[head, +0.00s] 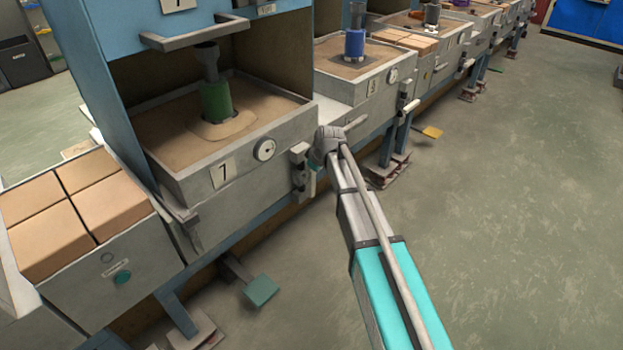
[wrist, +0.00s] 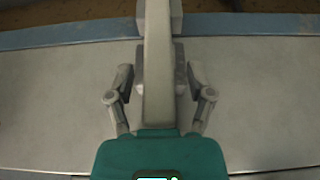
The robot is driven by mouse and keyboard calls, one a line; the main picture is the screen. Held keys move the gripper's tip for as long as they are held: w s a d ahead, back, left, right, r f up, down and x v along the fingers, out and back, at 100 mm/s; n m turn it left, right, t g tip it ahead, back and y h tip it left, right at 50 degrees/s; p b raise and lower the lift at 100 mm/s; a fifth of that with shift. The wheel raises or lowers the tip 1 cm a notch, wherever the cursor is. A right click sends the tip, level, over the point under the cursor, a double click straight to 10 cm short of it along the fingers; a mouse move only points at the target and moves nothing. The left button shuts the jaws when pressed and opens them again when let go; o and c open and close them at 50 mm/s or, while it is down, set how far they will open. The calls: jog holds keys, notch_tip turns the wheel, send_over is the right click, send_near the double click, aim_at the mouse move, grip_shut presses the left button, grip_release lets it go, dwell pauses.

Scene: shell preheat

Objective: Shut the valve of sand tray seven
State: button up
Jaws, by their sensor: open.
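Sand tray seven (head: 205,190) is a grey box of brown sand, marked with a 7 plate, at left centre in the head view. Its valve (head: 299,170) is a small grey fitting at the right end of its front face. My gripper (wrist: 160,92) is right at the valve, mostly hidden behind my wrist in the head view. In the wrist view its two grey fingers stand open, one on each side of a long pale grey bar (wrist: 158,60), apparently the valve's lever. I see no clear contact; the lever's far pivot is hard to make out.
A green-banded tool (head: 215,98) stands in the tray's sand, and a round gauge (head: 265,149) sits left of the valve. A box of tan blocks (head: 105,270) adjoins at left. A green pedal (head: 261,290) lies below. The floor (head: 520,200) at right is clear.

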jog(key=shift+f, duration=0.2)
grip_shut()
jog(key=shift+d, duration=0.1)
jog(key=shift+a, duration=0.2)
